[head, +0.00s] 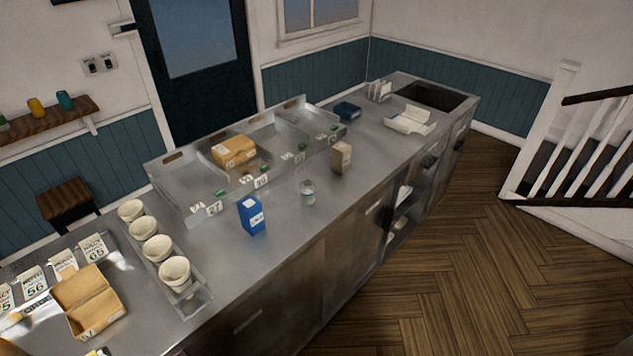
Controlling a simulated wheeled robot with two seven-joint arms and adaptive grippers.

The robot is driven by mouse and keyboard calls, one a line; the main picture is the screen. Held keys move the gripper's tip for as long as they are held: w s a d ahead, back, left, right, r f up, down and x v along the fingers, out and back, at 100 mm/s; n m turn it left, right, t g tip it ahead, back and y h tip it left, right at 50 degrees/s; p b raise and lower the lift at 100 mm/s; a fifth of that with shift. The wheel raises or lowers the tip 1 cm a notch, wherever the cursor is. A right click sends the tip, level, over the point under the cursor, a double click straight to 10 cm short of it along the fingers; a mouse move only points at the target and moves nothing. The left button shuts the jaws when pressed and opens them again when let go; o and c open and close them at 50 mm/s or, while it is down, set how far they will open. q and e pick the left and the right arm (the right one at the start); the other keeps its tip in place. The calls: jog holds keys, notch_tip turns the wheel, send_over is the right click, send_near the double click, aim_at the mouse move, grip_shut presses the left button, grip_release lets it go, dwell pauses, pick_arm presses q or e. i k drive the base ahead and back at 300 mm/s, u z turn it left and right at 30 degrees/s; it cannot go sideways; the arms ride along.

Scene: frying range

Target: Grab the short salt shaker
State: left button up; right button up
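A small, short shaker (308,196) with a pale band stands on the steel counter (285,235), near its front edge. It looks like the short salt shaker, but it is too small to read any label. A blue carton (251,215) stands to its left, and a tan carton (341,157) stands behind it to the right. Nothing covers the shaker. Neither of my grippers shows in the head view.
A divided steel rack (180,199) with a cardboard box (234,151) runs along the back. Wooden floor (480,270) is clear at right.

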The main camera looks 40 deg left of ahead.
aim_at(307, 198)
jog(key=u, duration=0.4)
jog(key=i, duration=0.8)
jog(key=u, duration=0.65)
